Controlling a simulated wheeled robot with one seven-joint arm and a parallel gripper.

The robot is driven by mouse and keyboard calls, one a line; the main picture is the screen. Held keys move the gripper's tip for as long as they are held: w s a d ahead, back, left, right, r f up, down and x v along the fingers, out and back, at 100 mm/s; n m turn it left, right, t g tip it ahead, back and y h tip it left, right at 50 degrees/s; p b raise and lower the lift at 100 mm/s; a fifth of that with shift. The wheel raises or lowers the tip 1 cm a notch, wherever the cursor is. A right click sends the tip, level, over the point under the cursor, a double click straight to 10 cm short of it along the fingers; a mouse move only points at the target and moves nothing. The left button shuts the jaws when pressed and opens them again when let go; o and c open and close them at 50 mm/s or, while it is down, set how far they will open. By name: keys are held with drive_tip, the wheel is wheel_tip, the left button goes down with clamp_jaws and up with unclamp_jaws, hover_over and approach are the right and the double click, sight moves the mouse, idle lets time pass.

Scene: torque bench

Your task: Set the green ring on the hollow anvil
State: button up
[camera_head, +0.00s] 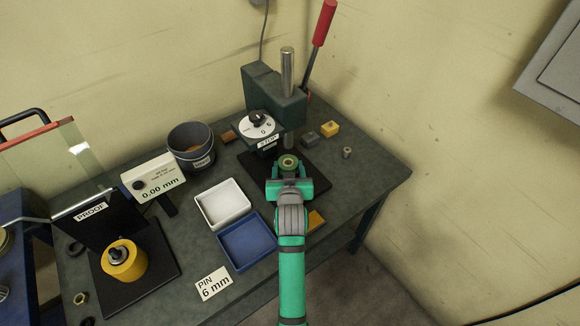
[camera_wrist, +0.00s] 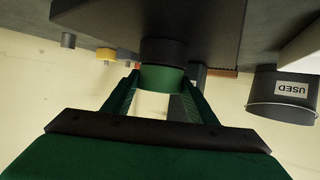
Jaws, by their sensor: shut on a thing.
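The green ring (camera_head: 288,161) is between the fingers of my gripper (camera_head: 288,174), in front of the press ram in the head view. In the upside-down wrist view, my gripper (camera_wrist: 160,88) is shut on the green ring (camera_wrist: 162,79). A short dark cylinder, seemingly the hollow anvil (camera_wrist: 163,51), stands on the dark base plate (camera_wrist: 110,18). The ring lines up with the anvil's top end and looks against it or just above it; I cannot tell if they touch. The anvil's bore is hidden, and the head view hides the anvil under the ring and gripper.
The press (camera_head: 272,92) with its red-handled lever (camera_head: 324,22) stands behind the ring. Left are a grey bucket (camera_head: 191,147), a white tray (camera_head: 222,204) and a blue tray (camera_head: 247,242). Small blocks (camera_head: 330,129) lie right of the press.

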drive_tip(key=o, duration=1.6)
drive_tip(key=shift+f, duration=0.1)
drive_tip(key=shift+o, duration=0.2)
drive_tip(key=shift+s+r, duration=0.1)
drive_tip(key=shift+r, duration=0.45)
drive_tip(key=v, duration=1.1)
drive_tip(key=shift+s, duration=0.4)
drive_tip(key=shift+w+d+r, duration=0.1)
